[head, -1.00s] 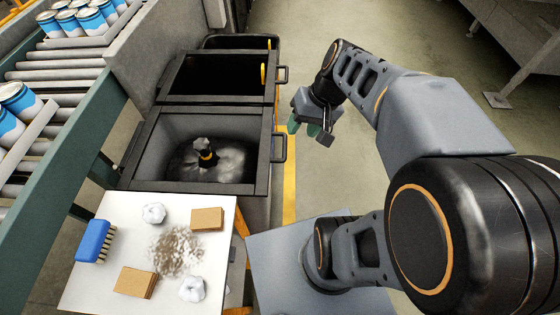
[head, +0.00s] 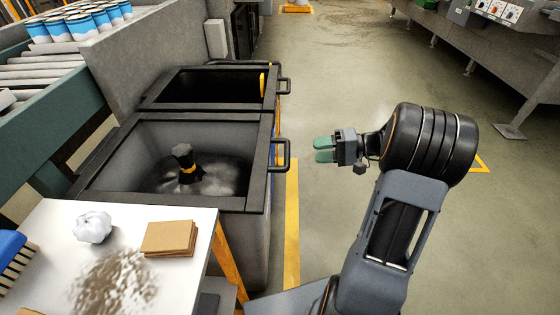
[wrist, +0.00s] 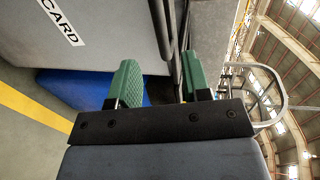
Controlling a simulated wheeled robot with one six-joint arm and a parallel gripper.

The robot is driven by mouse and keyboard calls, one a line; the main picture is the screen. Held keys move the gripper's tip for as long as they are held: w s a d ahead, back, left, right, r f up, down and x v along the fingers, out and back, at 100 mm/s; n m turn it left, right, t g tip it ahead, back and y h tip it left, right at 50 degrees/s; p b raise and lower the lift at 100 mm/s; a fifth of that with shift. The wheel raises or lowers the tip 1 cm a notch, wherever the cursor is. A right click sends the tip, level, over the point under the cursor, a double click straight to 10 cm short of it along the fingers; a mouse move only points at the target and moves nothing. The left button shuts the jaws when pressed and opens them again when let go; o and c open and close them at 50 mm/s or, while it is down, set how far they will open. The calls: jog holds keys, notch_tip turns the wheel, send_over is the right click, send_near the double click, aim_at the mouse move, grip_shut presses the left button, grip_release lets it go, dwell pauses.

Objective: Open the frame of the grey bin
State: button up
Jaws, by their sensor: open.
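The grey bin (head: 240,229) stands left of centre in the head view. Its dark top frame (head: 252,205) lies flat on the rim, with a loop handle (head: 287,156) on its right side. A dark object with a yellow band (head: 187,166) and greyish, shiny material lie inside. My gripper (head: 318,150) is open and empty, just right of the handle, its green fingers pointing left at it, with a gap between. In the wrist view, the fingers (wrist: 156,82) face a grey wall lettered "CARD" (wrist: 90,25); a metal loop (wrist: 283,85) shows at right.
A second dark-framed bin (head: 190,104) stands behind. A conveyor with cans (head: 80,27) runs at left. The floor (head: 340,80) to the right is clear.

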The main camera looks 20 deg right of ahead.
jog(key=b+x, duration=0.2)
jog(key=x, duration=1)
grip_shut()
jog(key=shift+r, duration=0.1)
